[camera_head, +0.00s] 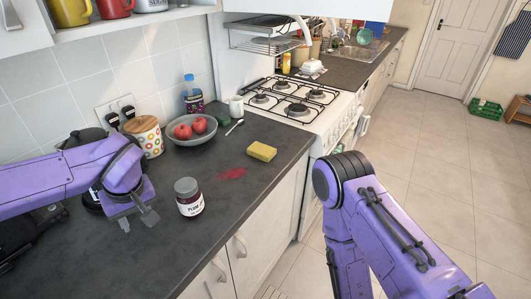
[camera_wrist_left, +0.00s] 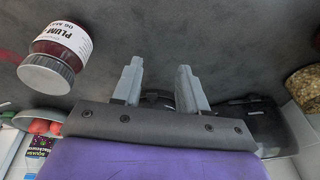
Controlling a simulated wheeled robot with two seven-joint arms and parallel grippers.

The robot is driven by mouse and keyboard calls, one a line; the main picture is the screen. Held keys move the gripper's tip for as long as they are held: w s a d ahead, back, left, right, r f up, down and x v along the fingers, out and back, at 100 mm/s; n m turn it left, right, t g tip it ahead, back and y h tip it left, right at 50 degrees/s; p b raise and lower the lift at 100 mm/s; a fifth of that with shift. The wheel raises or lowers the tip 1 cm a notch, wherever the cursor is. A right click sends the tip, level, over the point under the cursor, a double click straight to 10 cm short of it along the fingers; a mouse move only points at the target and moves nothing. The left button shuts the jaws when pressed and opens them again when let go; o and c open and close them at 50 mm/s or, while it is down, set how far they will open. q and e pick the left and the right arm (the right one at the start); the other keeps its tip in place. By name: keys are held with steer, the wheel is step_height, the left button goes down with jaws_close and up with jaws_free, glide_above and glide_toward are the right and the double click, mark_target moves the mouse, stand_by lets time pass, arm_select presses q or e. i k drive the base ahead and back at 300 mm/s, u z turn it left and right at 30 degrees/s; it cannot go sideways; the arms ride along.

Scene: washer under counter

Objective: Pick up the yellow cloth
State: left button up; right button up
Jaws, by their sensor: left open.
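A yellow block (camera_head: 262,151), more like a sponge than a flat cloth, lies on the dark counter near its front edge. I see no other yellow cloth. My left gripper (camera_head: 137,219) is open and empty over the counter, left of the yellow block and well apart from it. Its two fingers (camera_wrist_left: 158,75) stand apart with nothing between them in the left wrist view, where the yellow block does not show. My right arm is at the right in the head view, but its gripper is out of sight.
A plum jar (camera_head: 188,199), also in the wrist view (camera_wrist_left: 62,45), stands between my left gripper and the yellow block. A red stain (camera_head: 233,173) marks the counter. Behind are a fruit bowl (camera_head: 190,132) and a patterned canister (camera_head: 145,137). A gas stove (camera_head: 292,105) adjoins the counter.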

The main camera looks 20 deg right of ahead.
mark_target(264, 153)
steer(key=z, duration=1.9)
steer(key=i, duration=2.25)
steer(key=u, duration=2.55)
